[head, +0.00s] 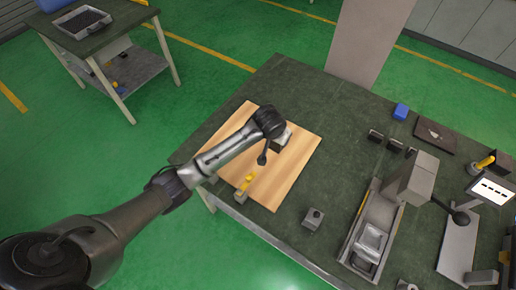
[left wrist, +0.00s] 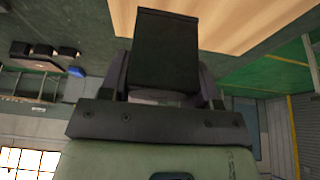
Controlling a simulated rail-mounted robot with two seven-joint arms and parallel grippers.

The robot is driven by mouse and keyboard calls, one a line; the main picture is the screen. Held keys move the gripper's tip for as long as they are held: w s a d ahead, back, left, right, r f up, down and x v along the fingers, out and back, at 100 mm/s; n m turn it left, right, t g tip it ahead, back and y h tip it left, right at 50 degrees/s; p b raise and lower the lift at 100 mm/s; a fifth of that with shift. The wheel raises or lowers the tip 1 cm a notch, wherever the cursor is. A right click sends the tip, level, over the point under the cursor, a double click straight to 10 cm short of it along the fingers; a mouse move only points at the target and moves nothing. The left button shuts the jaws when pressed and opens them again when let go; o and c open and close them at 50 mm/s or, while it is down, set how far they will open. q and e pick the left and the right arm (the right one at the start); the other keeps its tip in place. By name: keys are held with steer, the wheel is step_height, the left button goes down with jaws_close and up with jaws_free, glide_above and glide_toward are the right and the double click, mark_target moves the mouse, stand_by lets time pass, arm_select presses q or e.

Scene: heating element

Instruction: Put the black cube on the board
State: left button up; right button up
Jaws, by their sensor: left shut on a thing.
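The light wooden board (head: 288,178) lies on the dark green table, left of its middle. My left gripper (head: 283,140) is over the upper right part of the board, reached by the arm from the left. In the left wrist view it (left wrist: 165,78) is shut on the black cube (left wrist: 166,48), which sits between its two fingers. The board (left wrist: 232,20) shows behind the cube there. In the head view the wrist hides most of the cube, and I cannot tell whether it touches the board. My right gripper is not in view.
A small yellow piece (head: 246,181) and a grey block (head: 240,197) are at the board's lower left edge. A small grey block (head: 313,219) stands on the table (head: 335,185). A tall grey machine (head: 408,180) and a blue cube (head: 401,111) are to the right.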

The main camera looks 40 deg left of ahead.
arm_select(q)
steer(key=f, duration=0.1)
steer(key=a+f, duration=0.1)
steer(key=s+a+f, duration=0.1)
steer(key=f, duration=0.1)
steer(key=s+a+f, duration=0.1)
steer(key=a+f, duration=0.1)
steer(key=a, duration=0.1)
steer(key=a+f, duration=0.2)
steer(key=a, duration=0.2)
steer(key=s+a+f, duration=0.1)
steer(key=a+f, duration=0.1)
steer(key=a, duration=0.1)
steer(key=shift+s+a+b, duration=0.25)
steer(key=shift+s+b, duration=0.05)
steer(key=shift+f+b, duration=0.3)
steer(key=shift+f, duration=1.8)
steer(key=o, duration=1.2)
steer(key=shift+f, duration=0.2)
